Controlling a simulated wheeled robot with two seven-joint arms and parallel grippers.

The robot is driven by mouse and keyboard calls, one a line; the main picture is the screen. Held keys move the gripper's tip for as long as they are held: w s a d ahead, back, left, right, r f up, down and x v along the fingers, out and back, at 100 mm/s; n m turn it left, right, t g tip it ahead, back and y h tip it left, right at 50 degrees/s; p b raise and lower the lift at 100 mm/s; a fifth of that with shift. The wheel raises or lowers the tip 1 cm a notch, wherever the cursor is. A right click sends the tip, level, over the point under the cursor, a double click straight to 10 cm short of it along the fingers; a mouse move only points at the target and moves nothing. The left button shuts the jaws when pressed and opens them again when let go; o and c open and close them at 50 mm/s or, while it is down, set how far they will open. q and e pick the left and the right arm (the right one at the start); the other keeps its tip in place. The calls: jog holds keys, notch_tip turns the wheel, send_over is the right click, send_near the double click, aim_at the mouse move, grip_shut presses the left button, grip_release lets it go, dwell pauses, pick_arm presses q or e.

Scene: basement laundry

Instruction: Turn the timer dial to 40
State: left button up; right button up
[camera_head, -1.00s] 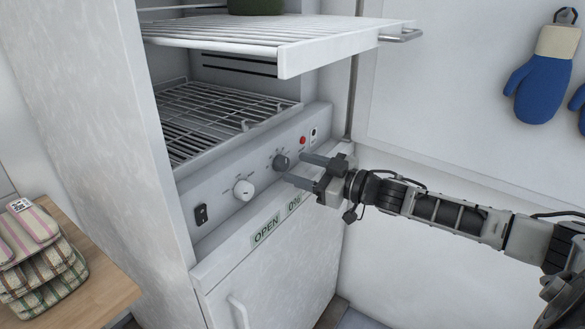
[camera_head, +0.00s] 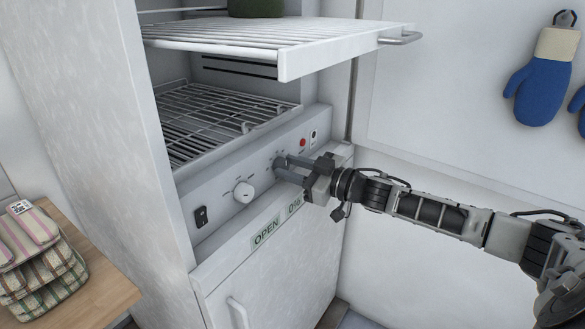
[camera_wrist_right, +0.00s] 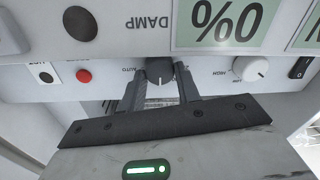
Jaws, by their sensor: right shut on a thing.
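The control panel (camera_head: 222,184) runs across the cabinet front below the wire shelf. A dark grey dial (camera_wrist_right: 160,70) sits on it, between the fingers of my right gripper (camera_wrist_right: 160,82), which are shut on its sides. In the head view the right gripper (camera_head: 282,168) covers most of this dial. A white dial (camera_head: 244,191) is to its left on the panel; it also shows in the right wrist view (camera_wrist_right: 250,68). The dial markings are too small to read for a setting. My left gripper is not in view.
A black rocker switch (camera_head: 201,216) and a red button (camera_head: 302,142) are on the panel. A white rack (camera_head: 290,62) sticks out above. Labels "OPEN" (camera_head: 266,232) and "0%" sit below. Folded cloths (camera_head: 40,250) lie on a wooden top at left; blue mitts (camera_head: 541,90) hang at right.

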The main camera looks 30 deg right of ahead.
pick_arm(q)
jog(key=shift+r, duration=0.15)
pick_arm(e)
jog(key=n+p, duration=0.1)
jog(key=n, duration=0.1)
jog(key=shift+r+n, duration=0.1)
jog(key=shift+n, duration=0.3)
jog(key=shift+a+n+p, duration=0.1)
jog(key=shift+n+p, duration=0.45)
jog(key=shift+n, duration=1.15)
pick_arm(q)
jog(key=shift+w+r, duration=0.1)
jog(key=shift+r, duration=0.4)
pick_arm(e)
jog(key=shift+n, duration=0.6)
pick_arm(q)
jog(key=shift+p, duration=0.3)
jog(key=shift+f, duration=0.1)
pick_arm(e)
jog(key=o, duration=1)
